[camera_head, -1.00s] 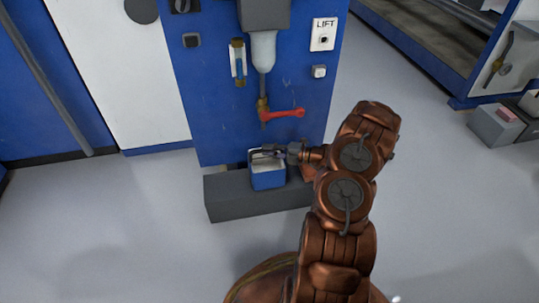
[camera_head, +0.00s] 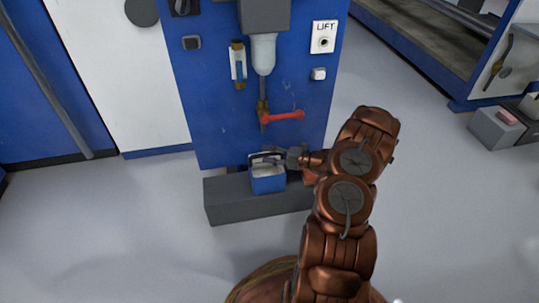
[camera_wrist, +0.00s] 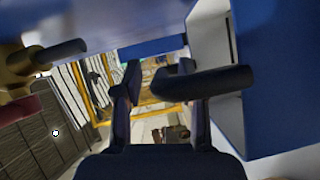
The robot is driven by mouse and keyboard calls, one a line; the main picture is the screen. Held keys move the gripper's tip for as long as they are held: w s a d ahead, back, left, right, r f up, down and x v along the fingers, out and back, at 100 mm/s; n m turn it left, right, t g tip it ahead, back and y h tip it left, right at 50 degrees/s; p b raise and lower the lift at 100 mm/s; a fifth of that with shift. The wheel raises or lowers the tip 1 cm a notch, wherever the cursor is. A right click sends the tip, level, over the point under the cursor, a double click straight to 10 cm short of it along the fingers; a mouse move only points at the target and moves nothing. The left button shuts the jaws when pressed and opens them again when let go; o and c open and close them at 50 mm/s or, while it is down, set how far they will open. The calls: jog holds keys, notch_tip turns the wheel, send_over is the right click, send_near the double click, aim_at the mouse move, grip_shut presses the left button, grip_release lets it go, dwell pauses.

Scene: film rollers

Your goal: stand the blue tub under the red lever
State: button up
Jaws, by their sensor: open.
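The blue tub (camera_head: 268,184) stands upright on a dark grey block at the foot of the blue panel. The red lever (camera_head: 284,116) sticks out to the right from a brass valve above it, so the tub is below the lever. My gripper (camera_head: 268,156) is open at the tub's top edge, reaching in from the right. Its dark fingers hide part of the tub's rim, and I cannot tell whether they touch it.
The dark grey block (camera_head: 225,205) extends to both sides of the tub. A clear funnel-shaped vessel (camera_head: 263,52) hangs above the valve. A LIFT switch plate (camera_head: 324,37) is at the panel's upper right.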

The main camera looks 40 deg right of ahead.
jog(key=shift+s+d+r, duration=0.1)
jog(key=shift+r, duration=0.05)
jog(key=p+v, duration=0.4)
jog(key=v, duration=0.7)
jog(key=shift+s+d, duration=0.2)
jog(key=shift+s, duration=0.15)
